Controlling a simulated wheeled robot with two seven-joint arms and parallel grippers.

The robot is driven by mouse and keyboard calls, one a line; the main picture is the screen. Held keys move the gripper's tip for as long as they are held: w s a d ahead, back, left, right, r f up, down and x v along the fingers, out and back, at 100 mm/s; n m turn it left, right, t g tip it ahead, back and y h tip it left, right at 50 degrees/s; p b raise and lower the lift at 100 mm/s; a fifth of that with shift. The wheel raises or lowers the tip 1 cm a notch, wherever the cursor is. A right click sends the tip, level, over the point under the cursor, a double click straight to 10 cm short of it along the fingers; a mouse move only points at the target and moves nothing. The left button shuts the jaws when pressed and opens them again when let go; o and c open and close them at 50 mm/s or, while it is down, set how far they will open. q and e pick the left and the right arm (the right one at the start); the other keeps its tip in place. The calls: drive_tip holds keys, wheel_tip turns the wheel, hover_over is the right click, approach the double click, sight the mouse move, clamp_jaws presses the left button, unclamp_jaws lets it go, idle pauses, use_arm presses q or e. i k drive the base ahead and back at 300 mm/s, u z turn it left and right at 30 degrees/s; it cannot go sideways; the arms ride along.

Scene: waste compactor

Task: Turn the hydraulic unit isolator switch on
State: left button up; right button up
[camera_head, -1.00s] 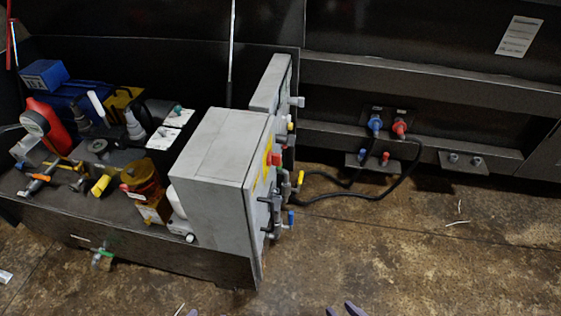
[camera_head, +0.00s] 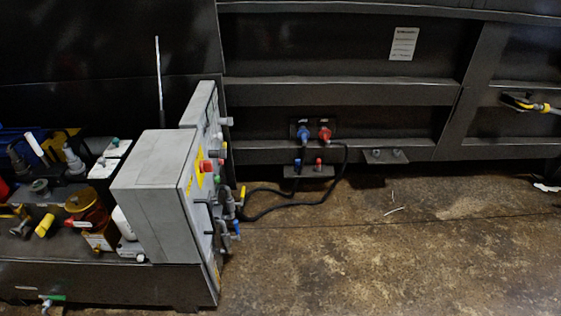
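The hydraulic unit (camera_head: 105,280) stands at the lower left, with a grey control cabinet (camera_head: 150,185) at its right end. The cabinet's front faces right and shows at a steep slant. A red knob (camera_head: 206,166) stands out from that front beside a yellow plate (camera_head: 198,182). It may be the isolator switch, but its markings and position cannot be read from here. Neither of my grippers is in view.
Black hoses run from the cabinet to blue (camera_head: 303,134) and red (camera_head: 324,134) couplings on the dark compactor wall. A yellow-handled part (camera_head: 540,107) is at the far right. The concrete floor (camera_head: 370,260) right of the cabinet is mostly clear.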

sight(206, 166)
drive_tip(key=z, duration=0.85)
drive_tip(key=i, duration=1.15)
drive_tip(key=u, duration=1.05)
